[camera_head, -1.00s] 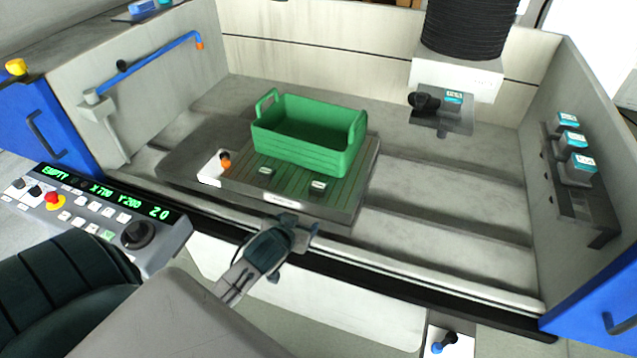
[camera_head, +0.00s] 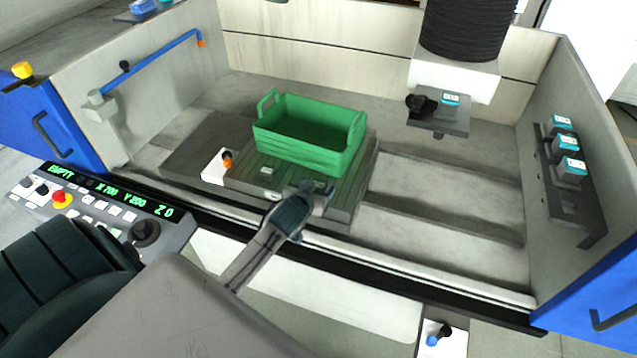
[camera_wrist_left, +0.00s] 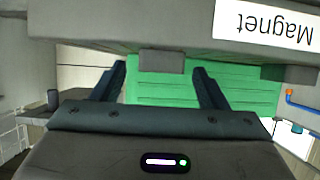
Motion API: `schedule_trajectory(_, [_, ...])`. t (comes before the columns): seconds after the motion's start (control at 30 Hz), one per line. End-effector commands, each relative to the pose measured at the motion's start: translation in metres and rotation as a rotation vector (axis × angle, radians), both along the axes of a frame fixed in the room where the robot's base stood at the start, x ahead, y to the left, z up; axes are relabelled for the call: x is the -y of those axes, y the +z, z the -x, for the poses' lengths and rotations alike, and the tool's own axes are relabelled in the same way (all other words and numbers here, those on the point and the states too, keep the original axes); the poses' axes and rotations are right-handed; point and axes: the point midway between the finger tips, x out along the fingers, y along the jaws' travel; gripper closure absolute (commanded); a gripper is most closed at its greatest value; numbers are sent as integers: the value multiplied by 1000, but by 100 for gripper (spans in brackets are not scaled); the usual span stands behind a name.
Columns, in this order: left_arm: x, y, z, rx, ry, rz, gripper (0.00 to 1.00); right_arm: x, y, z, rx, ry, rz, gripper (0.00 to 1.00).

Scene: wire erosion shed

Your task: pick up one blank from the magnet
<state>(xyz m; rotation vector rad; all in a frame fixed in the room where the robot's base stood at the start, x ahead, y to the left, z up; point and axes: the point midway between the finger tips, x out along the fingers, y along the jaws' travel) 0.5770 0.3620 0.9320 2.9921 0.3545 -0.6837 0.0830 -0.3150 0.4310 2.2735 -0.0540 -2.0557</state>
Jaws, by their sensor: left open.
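The magnet (camera_head: 343,208) is a dark slatted plate on the machine table; its label face (camera_wrist_left: 225,50) appears upside down in the left wrist view. Two small grey blanks sit on its front part. One blank (camera_head: 269,170) is left of my left gripper (camera_head: 318,194). The other blank (camera_wrist_left: 161,62) shows ahead of the fingers in the left wrist view, framed between them; my gripper mostly hides it in the head view. My left gripper is open and empty at the magnet's front edge. I cannot tell how far its fingertips are from the blank. My right gripper is not in view.
A green crate (camera_head: 310,157) stands on the magnet just behind the blanks; it fills the wrist view's background. An orange knob (camera_head: 227,159) is at the left. The black machine head (camera_head: 465,30) hangs at the right. The table right of the magnet is clear.

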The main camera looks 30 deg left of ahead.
Motion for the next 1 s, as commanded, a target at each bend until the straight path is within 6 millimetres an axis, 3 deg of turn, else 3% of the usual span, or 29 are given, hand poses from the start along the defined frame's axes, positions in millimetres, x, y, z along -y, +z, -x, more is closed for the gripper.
schedule_trajectory(0.37, [-2,-6,-10,0,-1,0,33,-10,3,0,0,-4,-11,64])
schedule_trajectory(0.7, [-2,-5,-10,2,-1,-1,93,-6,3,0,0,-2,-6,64])
schedule_trajectory(1.0, [-2,-3,-10,2,-1,0,93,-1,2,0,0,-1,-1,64])
